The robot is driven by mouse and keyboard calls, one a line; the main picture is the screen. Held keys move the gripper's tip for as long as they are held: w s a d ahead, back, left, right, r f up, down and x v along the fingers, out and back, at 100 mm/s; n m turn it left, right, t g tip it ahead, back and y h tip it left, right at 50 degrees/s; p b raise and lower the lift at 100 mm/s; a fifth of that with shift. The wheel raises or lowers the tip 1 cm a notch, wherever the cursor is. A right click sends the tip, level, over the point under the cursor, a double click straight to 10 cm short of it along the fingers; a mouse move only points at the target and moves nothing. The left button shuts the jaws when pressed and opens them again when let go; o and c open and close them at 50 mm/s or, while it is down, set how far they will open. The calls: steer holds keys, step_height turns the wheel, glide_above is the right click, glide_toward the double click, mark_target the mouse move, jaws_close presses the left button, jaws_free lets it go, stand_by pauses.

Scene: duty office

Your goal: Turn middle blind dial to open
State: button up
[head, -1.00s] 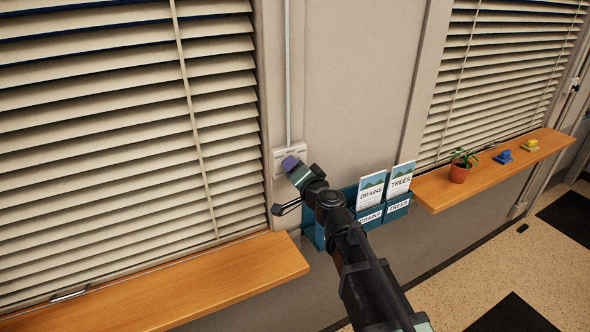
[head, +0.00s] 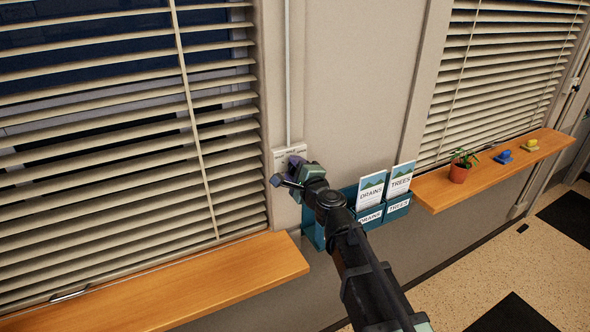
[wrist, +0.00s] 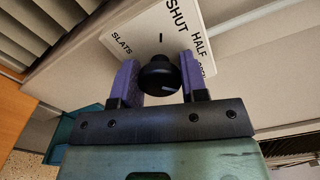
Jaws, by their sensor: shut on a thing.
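The black round dial (wrist: 157,75) sits in front of a white plate (wrist: 140,42) in the wrist view. The plate reads SLATS, SHUT and HALF, with a further word partly hidden at the right. A pale mark shows on the dial's face. My gripper (wrist: 158,82) has its purple fingers on both sides of the dial, shut on it. In the head view my gripper (head: 293,168) is at the wall plate (head: 283,154) and hides the dial. The slats of the left window's blind (head: 110,130) are tilted apart, with dark gaps between them.
A teal leaflet rack (head: 398,208) hangs just right of my gripper. A wooden sill (head: 190,285) lies below the left blind. The right blind (head: 500,70) looks nearly closed; a potted plant (head: 460,168) stands on its wooden sill (head: 440,190).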

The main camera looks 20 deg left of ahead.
steer(key=shift+m, duration=1.1)
steer(key=o, duration=0.9)
steer(key=shift+o, duration=0.2)
steer(key=shift+s, duration=0.1)
steer(key=v, duration=1)
steer(key=shift+s+d, duration=0.2)
steer(key=shift+d, duration=0.1)
